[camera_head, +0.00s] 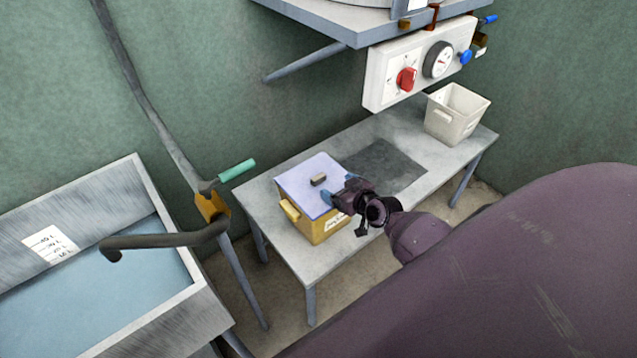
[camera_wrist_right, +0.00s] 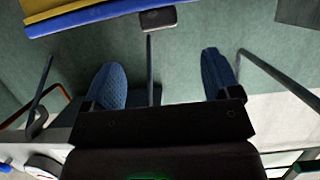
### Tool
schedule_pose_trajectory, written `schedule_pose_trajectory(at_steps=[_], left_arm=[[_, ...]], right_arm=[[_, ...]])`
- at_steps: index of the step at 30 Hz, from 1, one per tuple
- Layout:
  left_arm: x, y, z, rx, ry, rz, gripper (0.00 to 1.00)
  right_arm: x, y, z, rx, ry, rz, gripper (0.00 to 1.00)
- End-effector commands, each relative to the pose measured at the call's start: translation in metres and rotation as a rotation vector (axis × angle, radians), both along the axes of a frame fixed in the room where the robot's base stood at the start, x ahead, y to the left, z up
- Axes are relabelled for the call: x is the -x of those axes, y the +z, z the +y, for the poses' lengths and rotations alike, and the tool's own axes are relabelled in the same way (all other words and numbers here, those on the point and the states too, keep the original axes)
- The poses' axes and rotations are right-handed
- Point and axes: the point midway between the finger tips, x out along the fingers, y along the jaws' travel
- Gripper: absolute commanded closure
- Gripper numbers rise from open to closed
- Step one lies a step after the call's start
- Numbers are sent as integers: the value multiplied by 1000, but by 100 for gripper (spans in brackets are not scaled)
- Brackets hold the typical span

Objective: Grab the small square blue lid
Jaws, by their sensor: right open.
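The square blue lid (camera_head: 301,177) lies on top of a yellow box (camera_head: 322,229) on the low metal table. A small dark block-like handle (camera_head: 318,180) stands on the lid. My right gripper (camera_head: 340,188) is open and empty at the lid's right side, with its blue fingertips close to the handle. In the right wrist view the two blue fingers (camera_wrist_right: 163,79) are spread apart. The handle (camera_wrist_right: 158,18), the lid's blue edge (camera_wrist_right: 95,16) and the yellow box (camera_wrist_right: 60,5) show beyond them. I cannot tell whether a finger touches the lid. My left gripper is not in view.
The low table (camera_head: 268,222) also holds a white bin (camera_head: 455,116) at its far right end. A white control panel (camera_head: 415,65) hangs above the table. A metal basin (camera_head: 90,275) with a dark bent spout (camera_head: 165,241) stands at the left.

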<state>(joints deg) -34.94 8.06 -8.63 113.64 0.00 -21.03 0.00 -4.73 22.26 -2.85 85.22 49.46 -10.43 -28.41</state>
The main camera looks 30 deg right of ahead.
Motion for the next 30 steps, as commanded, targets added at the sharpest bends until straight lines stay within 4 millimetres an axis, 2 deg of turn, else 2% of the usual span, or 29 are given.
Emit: schedule_pose_trajectory(at_steps=[3, 11, 21, 30], left_arm=[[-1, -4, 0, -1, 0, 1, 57], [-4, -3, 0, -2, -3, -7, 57], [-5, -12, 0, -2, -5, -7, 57], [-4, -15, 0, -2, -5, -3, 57]], right_arm=[[-16, -7, 1, 1, 0, 1, 17], [-31, -12, 3, 1, 0, 0, 17], [-69, -26, 4, 0, 1, 1, 17], [-77, -27, 5, 2, 1, 1, 17]])
